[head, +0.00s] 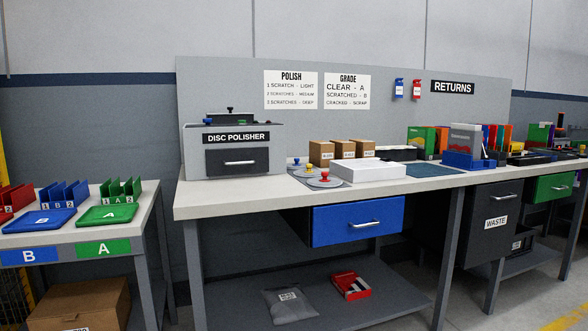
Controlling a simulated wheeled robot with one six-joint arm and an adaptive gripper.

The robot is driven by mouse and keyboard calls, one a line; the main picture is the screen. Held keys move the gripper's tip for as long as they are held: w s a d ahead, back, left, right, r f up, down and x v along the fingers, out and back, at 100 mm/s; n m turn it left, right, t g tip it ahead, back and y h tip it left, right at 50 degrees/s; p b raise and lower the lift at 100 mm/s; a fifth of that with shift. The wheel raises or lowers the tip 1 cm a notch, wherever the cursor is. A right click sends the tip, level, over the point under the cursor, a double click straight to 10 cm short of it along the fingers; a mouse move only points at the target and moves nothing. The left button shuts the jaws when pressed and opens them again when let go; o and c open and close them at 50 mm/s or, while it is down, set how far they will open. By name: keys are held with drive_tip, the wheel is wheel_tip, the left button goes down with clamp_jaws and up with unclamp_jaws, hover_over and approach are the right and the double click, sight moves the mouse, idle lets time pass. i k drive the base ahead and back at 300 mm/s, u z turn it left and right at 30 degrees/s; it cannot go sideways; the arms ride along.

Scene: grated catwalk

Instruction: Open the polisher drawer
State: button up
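The disc polisher (266,155) is a grey box with a black label on the left end of the long workbench. Its dark front drawer (215,164) has a pale bar handle (239,162) and looks shut, with its front close against the machine's face. My gripper and arm do not show in the head view.
The bench top (190,202) is bare in front of the polisher. Pads with coloured knobs (324,181), small brown boxes (343,148) and a white tray (368,171) stand to its right. A blue drawer (330,226) hangs below. A side table (135,228) stands left, across a gap.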

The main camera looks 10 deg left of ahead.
sight(252, 159)
drive_tip(key=u, duration=0.55)
drive_tip(key=i, duration=0.25)
drive_tip(key=u, duration=0.2)
